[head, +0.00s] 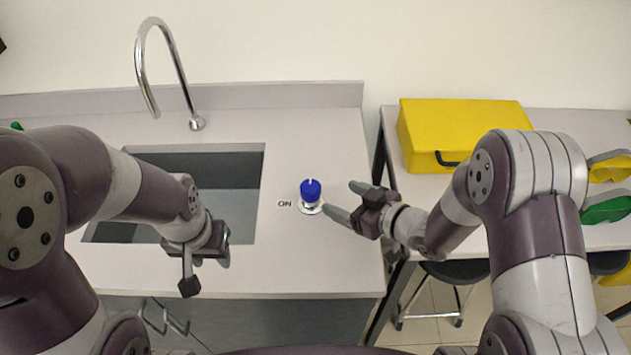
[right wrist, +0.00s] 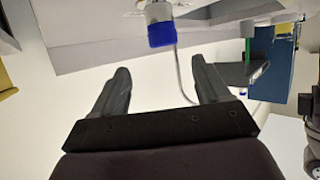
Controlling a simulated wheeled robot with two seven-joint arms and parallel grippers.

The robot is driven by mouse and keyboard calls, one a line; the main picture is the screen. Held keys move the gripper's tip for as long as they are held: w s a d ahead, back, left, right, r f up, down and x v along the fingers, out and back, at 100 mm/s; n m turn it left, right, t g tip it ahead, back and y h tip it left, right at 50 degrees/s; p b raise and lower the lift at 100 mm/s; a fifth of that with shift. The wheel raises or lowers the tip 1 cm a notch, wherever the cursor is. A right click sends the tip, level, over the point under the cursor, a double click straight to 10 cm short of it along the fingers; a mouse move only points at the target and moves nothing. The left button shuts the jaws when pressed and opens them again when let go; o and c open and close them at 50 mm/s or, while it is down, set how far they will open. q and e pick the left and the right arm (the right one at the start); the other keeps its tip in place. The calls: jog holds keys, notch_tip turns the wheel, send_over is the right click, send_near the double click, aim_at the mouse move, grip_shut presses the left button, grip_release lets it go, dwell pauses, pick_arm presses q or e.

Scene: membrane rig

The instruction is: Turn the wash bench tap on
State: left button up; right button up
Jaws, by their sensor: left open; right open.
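The tap handle is a blue knob (head: 311,191) with a white mark on top, on a round metal base on the bench right of the sink. The curved chrome spout (head: 172,65) rises behind the sink. My right gripper (head: 342,201) is open, just right of the knob and apart from it. In the right wrist view the blue knob (right wrist: 162,34) shows beyond the open fingers (right wrist: 160,85), with nothing between them. My left gripper (head: 206,275) is open and empty over the sink's front edge.
The sink basin (head: 240,195) lies left of the knob, partly hidden by my left arm. A yellow case (head: 455,125) stands on a separate table to the right, across a narrow gap. A dark stool (head: 455,271) is below that table. The bench around the knob is clear.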

aim_at(315, 188)
jog(key=x, duration=1)
jog(key=shift+a+f, duration=0.1)
jog(key=shift+a, duration=0.45)
jog(key=c, duration=1)
